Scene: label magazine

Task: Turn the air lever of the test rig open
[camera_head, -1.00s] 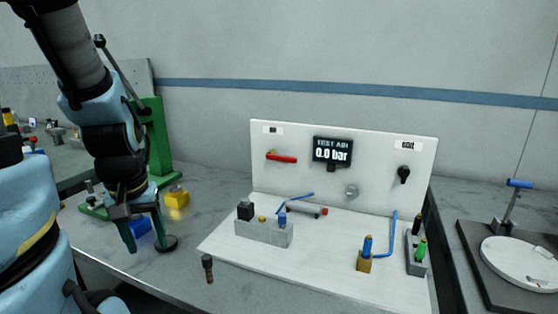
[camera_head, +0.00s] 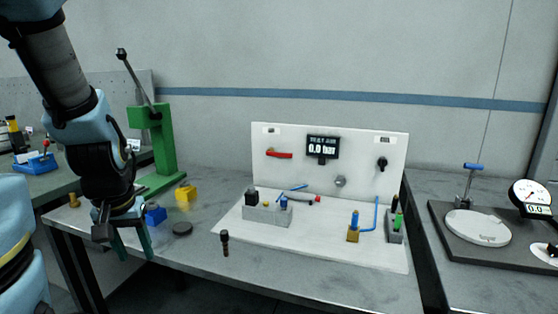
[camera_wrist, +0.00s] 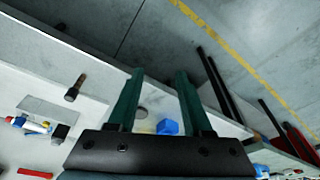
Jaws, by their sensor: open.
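The test rig (camera_head: 335,250) is a white board with an upright back panel and a flat base on the grey bench. Its display (camera_head: 322,148) reads 0.0 bar. A red lever (camera_head: 279,154) lies roughly level on the left of the panel, below a small label. A black knob (camera_head: 382,163) is on the right of the panel. My gripper (camera_head: 133,242) is left of the rig, pointing down at the bench's front edge, open and empty. In the wrist view, its two green fingers (camera_wrist: 155,100) are apart with nothing between them, and a red piece (camera_wrist: 35,173) shows at the lower left.
A green press (camera_head: 160,145) stands at the back left. Blue (camera_head: 155,214) and yellow (camera_head: 185,193) blocks and a dark disc (camera_head: 182,229) lie near my gripper. A dark upright pin (camera_head: 225,242) stands before the rig. A dial gauge stand (camera_head: 478,228) is at right.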

